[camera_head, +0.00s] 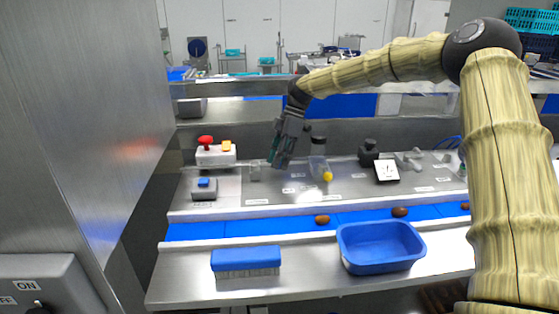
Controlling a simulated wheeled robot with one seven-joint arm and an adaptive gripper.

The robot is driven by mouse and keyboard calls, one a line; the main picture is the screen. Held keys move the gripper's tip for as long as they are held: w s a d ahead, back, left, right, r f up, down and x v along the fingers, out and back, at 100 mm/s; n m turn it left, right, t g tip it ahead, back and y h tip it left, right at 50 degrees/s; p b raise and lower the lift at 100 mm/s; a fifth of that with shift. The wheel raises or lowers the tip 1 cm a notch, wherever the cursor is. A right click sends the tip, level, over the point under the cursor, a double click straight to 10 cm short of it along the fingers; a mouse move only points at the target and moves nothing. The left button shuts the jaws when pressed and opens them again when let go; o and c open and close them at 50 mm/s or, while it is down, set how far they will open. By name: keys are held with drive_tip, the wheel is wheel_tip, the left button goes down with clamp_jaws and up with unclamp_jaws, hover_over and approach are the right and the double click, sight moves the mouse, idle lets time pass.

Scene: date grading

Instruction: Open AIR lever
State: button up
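My gripper (274,162) hangs from my arm over the left middle of the grey machine panel (300,190), fingers pointing down. It is small and seen from the side, so I cannot tell whether its fingers are apart or whether it touches anything. To its right stands a clear upright cylinder (318,155) with a yellow knob (327,176) at its foot. Small white labels are scattered on the panel, but most are too small to read. I cannot tell which part is the AIR lever.
A control box (215,156) with a red button stands left of my gripper. In front run a blue belt (265,226) with brown dates (322,220), a blue brush (246,259) and an empty blue tray (380,246). A steel wall (90,120) closes the left.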

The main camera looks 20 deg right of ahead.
drive_tip(key=shift+f, duration=0.1)
drive_tip(key=v, duration=1.2)
drive_tip(key=shift+s+d+f, duration=0.1)
drive_tip(key=shift+d, duration=0.05)
idle(1.0)
